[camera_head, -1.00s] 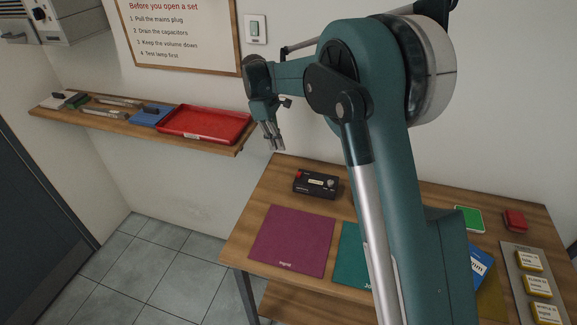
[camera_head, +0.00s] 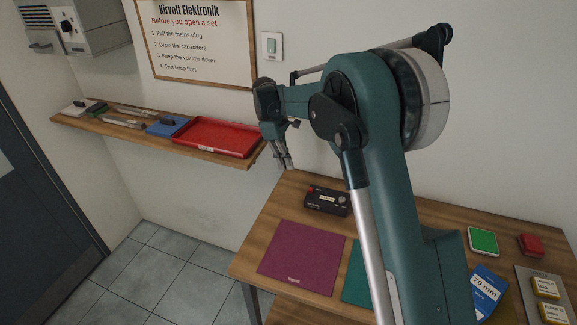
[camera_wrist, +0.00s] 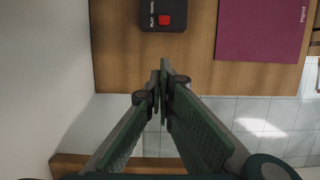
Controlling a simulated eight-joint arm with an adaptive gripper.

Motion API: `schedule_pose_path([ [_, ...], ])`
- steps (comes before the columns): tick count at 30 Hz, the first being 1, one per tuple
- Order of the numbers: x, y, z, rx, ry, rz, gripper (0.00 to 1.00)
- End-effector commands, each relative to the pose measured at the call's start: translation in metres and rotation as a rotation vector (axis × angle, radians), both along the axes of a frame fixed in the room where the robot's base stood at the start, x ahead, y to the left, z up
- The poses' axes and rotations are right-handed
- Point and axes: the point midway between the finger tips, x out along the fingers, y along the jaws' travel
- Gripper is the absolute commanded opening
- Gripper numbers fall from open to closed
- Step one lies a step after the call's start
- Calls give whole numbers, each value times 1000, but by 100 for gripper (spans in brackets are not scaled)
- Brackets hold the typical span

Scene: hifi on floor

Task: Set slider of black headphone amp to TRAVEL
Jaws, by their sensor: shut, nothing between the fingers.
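The black headphone amp (camera_head: 327,201) lies on the wooden table near its back left corner. In the wrist view the amp (camera_wrist: 163,14) shows at the top edge, partly cut off. Its red slider knob (camera_wrist: 166,20) sits beside the printed words, of which PLAY is legible; the other word looks like TRAVEL. The red knob also shows at the amp's left end in the head view (camera_head: 310,189). My gripper (camera_head: 289,167) is shut and empty, pointing down, above and left of the amp. In the wrist view my gripper (camera_wrist: 160,76) is apart from the amp.
A purple mat (camera_head: 302,258) and a teal mat (camera_head: 355,270) lie in front of the amp. A shelf (camera_head: 85,123) with a red tray (camera_head: 215,138) is on the wall at left.

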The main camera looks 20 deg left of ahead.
Motion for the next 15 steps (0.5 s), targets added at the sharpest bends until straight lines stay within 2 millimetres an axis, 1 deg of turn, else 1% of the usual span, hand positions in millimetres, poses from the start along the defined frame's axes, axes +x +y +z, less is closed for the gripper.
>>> schedule_pose_path([
  [5, 0, -5, -19, 0, 0, 0, 0],
  [15, 0, -17, -68, 0, 0, 0, 0],
])
